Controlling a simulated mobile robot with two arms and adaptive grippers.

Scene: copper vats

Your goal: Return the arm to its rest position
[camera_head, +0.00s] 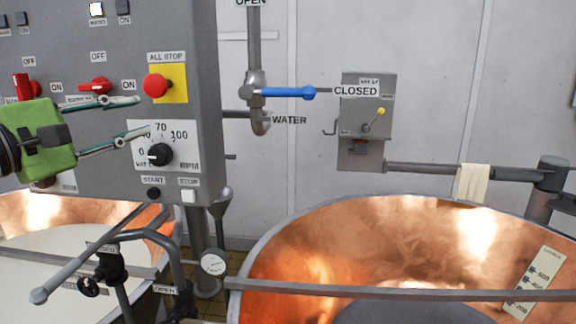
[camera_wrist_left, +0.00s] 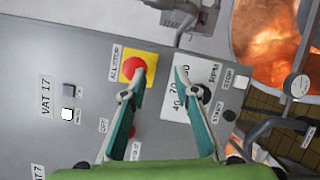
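My left gripper (camera_head: 143,116), with a green body and teal-lined fingers, comes in from the left in the head view. It is open and empty, in front of the grey control panel (camera_head: 105,50). Its fingertips lie between the red ALL STOP button (camera_head: 155,85) and the black RPM dial (camera_head: 159,154). In the left wrist view the fingers (camera_wrist_left: 160,70) are spread, with one tip overlapping the edge of the red button (camera_wrist_left: 133,68) and the other over the dial plate. I cannot tell whether they touch the panel. My right gripper is not in view.
A copper vat (camera_head: 400,225) with a grey bar (camera_head: 400,293) across it stands at the right. Another vat (camera_head: 40,210) is at lower left. A blue-handled water valve (camera_head: 288,92) and a grey switch box (camera_head: 367,105) are behind. Pipes and a gauge (camera_head: 214,262) stand below the panel.

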